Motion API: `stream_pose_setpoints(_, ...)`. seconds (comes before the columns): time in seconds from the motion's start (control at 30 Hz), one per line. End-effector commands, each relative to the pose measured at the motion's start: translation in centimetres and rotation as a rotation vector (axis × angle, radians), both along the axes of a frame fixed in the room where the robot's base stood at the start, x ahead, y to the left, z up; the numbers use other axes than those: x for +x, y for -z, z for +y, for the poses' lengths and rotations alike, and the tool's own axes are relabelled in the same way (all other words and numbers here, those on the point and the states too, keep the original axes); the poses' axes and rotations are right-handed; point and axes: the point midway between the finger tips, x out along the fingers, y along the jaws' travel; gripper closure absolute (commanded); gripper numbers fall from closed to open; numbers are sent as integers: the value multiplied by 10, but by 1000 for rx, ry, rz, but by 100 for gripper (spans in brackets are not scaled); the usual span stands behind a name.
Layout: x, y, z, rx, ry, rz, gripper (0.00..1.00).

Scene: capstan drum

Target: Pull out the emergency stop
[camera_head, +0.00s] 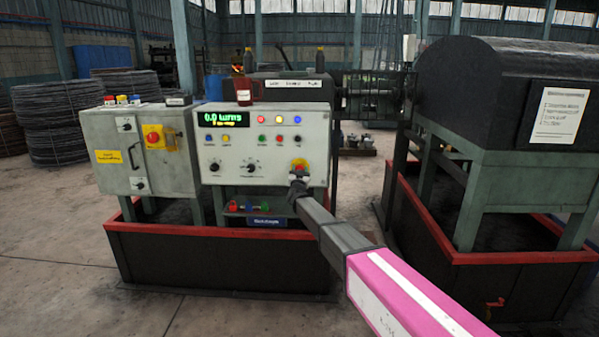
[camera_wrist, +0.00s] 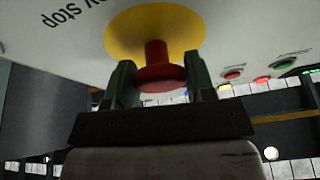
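The emergency stop is a red mushroom button on a yellow round collar (camera_wrist: 128,32), on the grey control box (camera_head: 258,150), at its lower right in the head view. In the wrist view, the red button head (camera_wrist: 160,80) stands out from the collar on a short red stem. My gripper (camera_head: 298,180) is at the button. In the wrist view, its two dark green fingers (camera_wrist: 160,84) stand on either side of the head, seemingly touching it. The head view shows the collar above my gripper, which hides most of the button.
Coloured buttons (camera_wrist: 262,79) sit beside my gripper on the same panel. A second grey box (camera_head: 140,155) with another red button on yellow (camera_head: 153,136) stands to the left. A red-edged dark base (camera_head: 215,260) lies below. Open floor (camera_head: 60,280) is at the left.

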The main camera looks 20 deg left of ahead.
Motion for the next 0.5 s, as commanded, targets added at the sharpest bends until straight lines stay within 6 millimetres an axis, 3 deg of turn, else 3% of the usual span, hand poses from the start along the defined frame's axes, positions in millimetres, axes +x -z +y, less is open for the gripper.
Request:
stream_pose_setpoints(0.27,-14,0,-3,-1,-1,1,93)
stream_pose_setpoints(0.5,-15,1,-3,0,-1,0,93)
